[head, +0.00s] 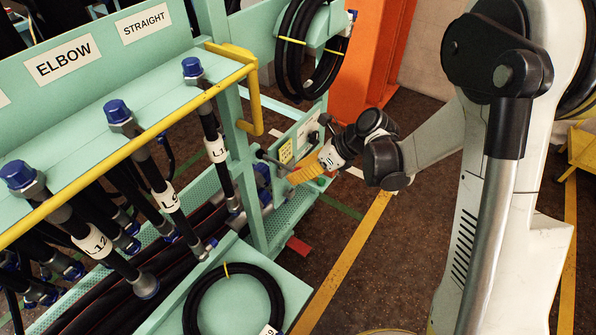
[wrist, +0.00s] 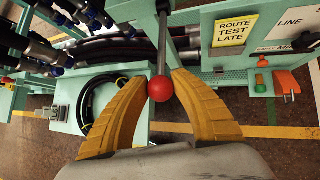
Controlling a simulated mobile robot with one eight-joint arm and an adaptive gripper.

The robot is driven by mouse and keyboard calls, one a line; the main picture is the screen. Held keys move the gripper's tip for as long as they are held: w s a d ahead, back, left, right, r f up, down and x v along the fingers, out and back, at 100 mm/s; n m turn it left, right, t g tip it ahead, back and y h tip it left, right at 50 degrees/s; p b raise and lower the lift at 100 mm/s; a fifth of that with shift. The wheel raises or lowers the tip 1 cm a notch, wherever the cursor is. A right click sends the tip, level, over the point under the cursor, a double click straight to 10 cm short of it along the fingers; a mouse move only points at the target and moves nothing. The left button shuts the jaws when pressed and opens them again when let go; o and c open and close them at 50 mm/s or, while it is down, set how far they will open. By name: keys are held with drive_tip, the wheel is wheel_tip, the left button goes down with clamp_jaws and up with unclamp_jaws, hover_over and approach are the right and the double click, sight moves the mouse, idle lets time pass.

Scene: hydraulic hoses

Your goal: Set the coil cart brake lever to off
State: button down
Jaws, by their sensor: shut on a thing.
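A lever with a grey rod (wrist: 164,40) and a red ball knob (wrist: 160,89) shows in the wrist view, at the side of the teal cart (head: 264,215). No brake marking on it can be read. My gripper (wrist: 157,84) has its yellow fingers on either side of the rod's end, shut on the lever just by the knob. In the head view my gripper (head: 304,174) is at the cart's end panel (head: 300,142). The knob is hidden there behind the fingers.
A yellow "ROUTE TEST LATE" label (wrist: 236,33), a green knob (wrist: 261,87) and an orange part (wrist: 286,82) sit right of the lever. Hoses hang under a yellow rail (head: 130,148) on the left. Floor (head: 400,270) is open right of the cart.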

sight(292, 169)
wheel_tip(292, 169, up, 2)
drive_tip(key=h+p, duration=0.1)
drive_tip(key=g+h+p, duration=0.1)
drive_tip(key=p, duration=0.1)
drive_tip(key=shift+a+r, duration=0.1)
drive_tip(key=shift+r, duration=0.15)
drive_tip(key=shift+w+a+r+p, duration=0.15)
drive_tip(key=shift+r+p, duration=0.15)
drive_tip(key=shift+r, duration=0.15)
drive_tip(key=shift+w+a+r+p, duration=0.15)
drive_tip(key=shift+r+p, duration=0.15)
drive_tip(key=shift+r, duration=0.15)
drive_tip(key=shift+w+a+r+p, duration=0.2)
drive_tip(key=shift+r+p, duration=0.05)
drive_tip(key=shift+r, duration=0.25)
drive_tip(key=shift+w+a+r+p, duration=0.15)
drive_tip(key=shift+r+p, duration=0.1)
drive_tip(key=shift+r, duration=0.2)
drive_tip(key=c, duration=1)
unclamp_jaws()
drive_tip(key=shift+c, duration=0.2)
drive_tip(key=w+v, duration=0.1)
drive_tip(key=v, duration=1.1)
drive_tip(key=shift+s, duration=0.35)
